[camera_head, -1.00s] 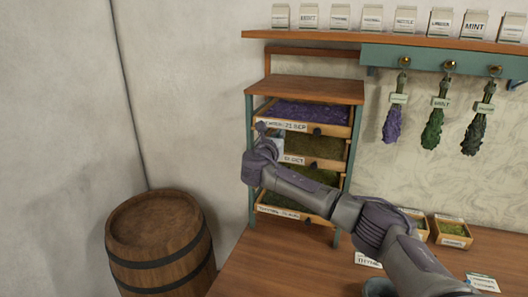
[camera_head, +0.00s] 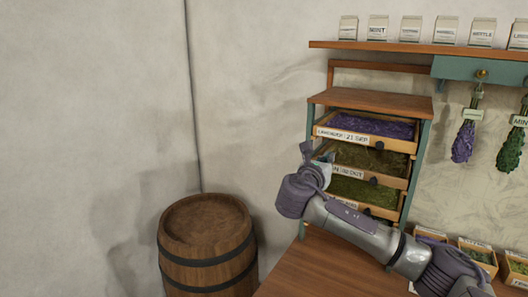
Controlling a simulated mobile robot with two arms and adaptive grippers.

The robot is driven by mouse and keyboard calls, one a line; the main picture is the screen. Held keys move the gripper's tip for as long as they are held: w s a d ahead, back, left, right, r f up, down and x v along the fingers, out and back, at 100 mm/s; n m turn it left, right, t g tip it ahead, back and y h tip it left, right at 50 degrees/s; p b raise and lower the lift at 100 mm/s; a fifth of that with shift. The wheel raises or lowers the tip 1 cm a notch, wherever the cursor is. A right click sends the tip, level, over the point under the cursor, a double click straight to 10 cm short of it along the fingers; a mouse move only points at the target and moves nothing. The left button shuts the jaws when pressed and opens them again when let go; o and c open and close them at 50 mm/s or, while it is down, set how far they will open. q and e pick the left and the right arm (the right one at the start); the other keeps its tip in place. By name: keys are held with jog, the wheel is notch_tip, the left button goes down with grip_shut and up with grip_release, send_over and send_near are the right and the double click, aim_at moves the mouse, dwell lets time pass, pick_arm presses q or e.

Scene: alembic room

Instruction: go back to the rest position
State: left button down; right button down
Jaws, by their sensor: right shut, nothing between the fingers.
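My right arm comes in from the lower right. Its gripper (camera_head: 315,160) is shut and empty, in front of the left side of a small drawer rack (camera_head: 370,98). The rack holds a top drawer of purple dried herb (camera_head: 370,127), a middle drawer of brownish-green herb (camera_head: 368,158) and a lower drawer of green herb (camera_head: 365,190). The gripper and wrist cover the left ends of the middle and lower drawers. I cannot tell whether the gripper touches the rack. My left gripper is not in view.
A wooden barrel (camera_head: 207,222) stands left of the wooden table (camera_head: 305,270). Small herb boxes (camera_head: 478,255) sit at the right. Above, a shelf (camera_head: 420,46) carries cartons, and herb bunches (camera_head: 465,140) hang from hooks. The space over the barrel is clear.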

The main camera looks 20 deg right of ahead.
jog(key=s+a+f+m+g+y, duration=0.1)
jog(key=s+a+f+m+y, duration=0.3)
jog(key=f, duration=0.5)
jog(key=s+a+f+m+g+y, duration=0.1)
jog(key=s+a+f+m+y, duration=0.1)
jog(key=s+a+f, duration=0.6)
jog(key=s+a+f+m+g+y, duration=0.1)
jog(key=s+a+f+m+y, duration=0.2)
jog(key=f, duration=0.7)
jog(key=s+a+f+m+g+y, duration=0.1)
jog(key=s+f+m+g+y, duration=0.15)
jog(key=s+m, duration=0.45)
jog(key=s+a+f+m+g+y, duration=0.1)
jog(key=s+f+m, duration=0.25)
jog(key=s, duration=0.75)
jog(key=s+a+f+m+g+y, duration=0.1)
jog(key=s+f+m+g, duration=0.15)
jog(key=s+m, duration=0.45)
notch_tip(320, 180, down, 30)
jog(key=s+n+b, duration=0.3)
jog(key=s+d+f+g+b, duration=0.1)
jog(key=s+d+f, duration=0.1)
jog(key=s+f, duration=1.4)
jog(key=shift+d+f+g, duration=0.4)
jog(key=shift+f, duration=0.4)
